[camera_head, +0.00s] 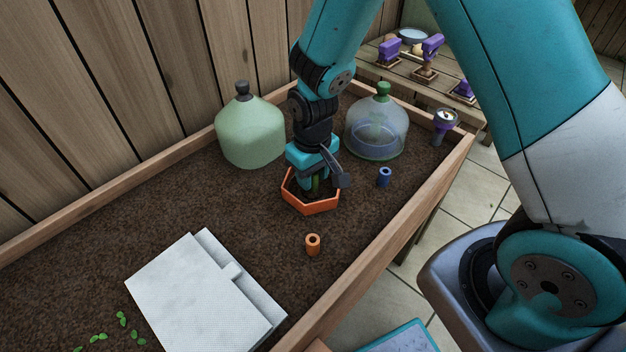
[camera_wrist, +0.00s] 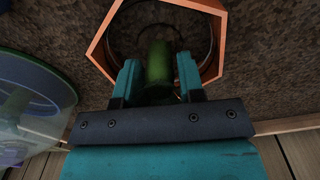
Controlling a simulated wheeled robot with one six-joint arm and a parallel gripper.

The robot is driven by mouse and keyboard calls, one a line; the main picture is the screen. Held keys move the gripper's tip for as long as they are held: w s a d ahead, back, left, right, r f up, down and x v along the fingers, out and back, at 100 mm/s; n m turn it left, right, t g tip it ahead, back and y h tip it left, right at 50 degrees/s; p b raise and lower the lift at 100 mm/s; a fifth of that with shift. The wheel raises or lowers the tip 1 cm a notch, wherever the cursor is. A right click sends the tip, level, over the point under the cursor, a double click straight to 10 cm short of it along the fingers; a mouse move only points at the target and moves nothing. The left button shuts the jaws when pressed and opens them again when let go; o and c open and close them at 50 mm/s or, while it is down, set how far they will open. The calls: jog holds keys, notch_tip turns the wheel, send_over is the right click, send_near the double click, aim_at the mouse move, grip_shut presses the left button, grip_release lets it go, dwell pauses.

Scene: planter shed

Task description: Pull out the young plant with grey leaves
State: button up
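My gripper (camera_head: 315,188) points down into an orange six-sided pot (camera_head: 311,207) on the soil. In the wrist view, the two teal fingers of my gripper (camera_wrist: 158,72) stand apart on either side of an upright green cylinder (camera_wrist: 157,66). Narrow gaps seem to show between it and the fingers. The same green piece shows partly between the fingers in the head view (camera_head: 316,184). I cannot make out grey leaves in either view. Several small green seedlings (camera_head: 122,320) stand at the front left beside a white folded sheet (camera_head: 195,300).
A pale green cloche (camera_head: 250,130) stands left of the arm, a clear cloche (camera_head: 377,130) to its right. A blue tube (camera_head: 384,177) and an orange tube (camera_head: 312,245) stand near the pot. Wooden bed walls (camera_head: 400,225) bound the soil. Purple-handled tools (camera_head: 430,48) sit on a bench behind.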

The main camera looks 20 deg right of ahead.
jog(key=shift+s+f, duration=0.25)
jog(key=shift+f, duration=0.15)
jog(key=c, duration=0.5)
jog(key=shift+w+r+p, duration=0.2)
jog(key=shift+r+p, duration=0.65)
jog(key=shift+r, duration=0.05)
jog(key=shift+r+p, duration=2.85)
jog(key=shift+r, duration=0.25)
